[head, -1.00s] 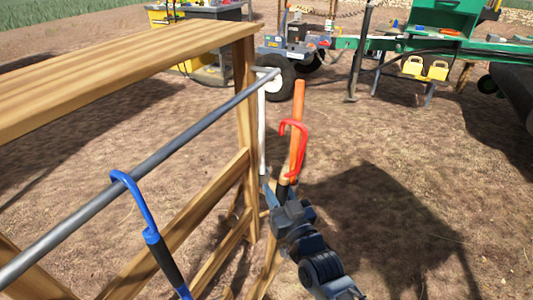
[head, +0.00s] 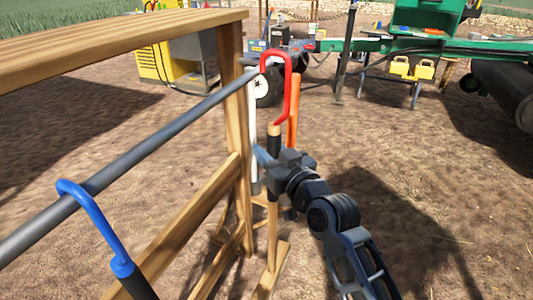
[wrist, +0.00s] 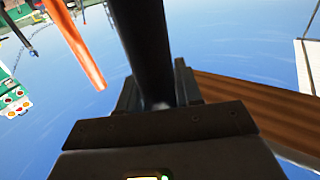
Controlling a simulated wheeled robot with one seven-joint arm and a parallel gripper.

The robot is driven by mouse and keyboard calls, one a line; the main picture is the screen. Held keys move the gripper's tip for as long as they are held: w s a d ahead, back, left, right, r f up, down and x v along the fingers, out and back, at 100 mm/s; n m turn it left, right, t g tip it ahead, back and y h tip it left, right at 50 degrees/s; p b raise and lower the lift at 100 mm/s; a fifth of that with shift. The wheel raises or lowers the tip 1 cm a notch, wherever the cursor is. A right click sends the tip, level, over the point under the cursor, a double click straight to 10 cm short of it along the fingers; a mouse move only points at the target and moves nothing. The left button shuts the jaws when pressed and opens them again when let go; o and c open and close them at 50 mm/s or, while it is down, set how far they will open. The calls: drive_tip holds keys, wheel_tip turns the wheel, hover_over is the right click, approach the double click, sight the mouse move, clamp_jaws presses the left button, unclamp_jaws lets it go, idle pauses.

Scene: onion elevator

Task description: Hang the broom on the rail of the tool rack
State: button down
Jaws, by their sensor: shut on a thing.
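My gripper (head: 276,161) is shut on the black grip of a long-handled tool with a red hook (head: 289,88), which I take as the broom. The tool is about upright, hook on top; its lower end is not clear. The tool rack (head: 236,120) is wooden, with a grey rail (head: 150,142). The red hook's tip shows by the rail's far end; I cannot tell whether it is over the rail or only in front of it. In the wrist view the black grip (wrist: 148,45) is between the jaws.
A tool with a blue hook (head: 95,215) hangs on the near rail. An orange pole (head: 294,105) stands just behind the red hook. A white upright piece (head: 251,130) is at the rail's far end. Dirt ground to the right is open; a green machine (head: 430,45) stands behind.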

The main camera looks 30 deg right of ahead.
drive_tip(key=shift+w+a+r+p, duration=0.35)
drive_tip(key=shift+w+p, duration=0.25)
drive_tip(key=shift+p, duration=0.2)
drive_tip(key=w+a+p, duration=0.1)
drive_tip(key=p, duration=0.1)
drive_tip(key=w+a+p, duration=0.1)
drive_tip(key=w+p, duration=0.1)
drive_tip(key=p, duration=0.1)
drive_tip(key=shift+w+a+f, duration=0.1)
drive_tip(key=shift+a, duration=0.15)
drive_tip(key=p, duration=0.2)
drive_tip(key=shift+w+a+p, duration=0.15)
drive_tip(key=shift+w+p, duration=0.15)
drive_tip(key=shift+p, duration=0.1)
drive_tip(key=p, duration=0.3)
drive_tip(key=shift+w+a, duration=0.3)
drive_tip(key=shift+a, duration=0.05)
wheel_tip(320, 180, down, 6)
drive_tip(key=w+a+b, duration=0.1)
drive_tip(key=b, duration=0.2)
drive_tip(key=shift+w+b, duration=0.3)
drive_tip(key=shift+b, duration=0.1)
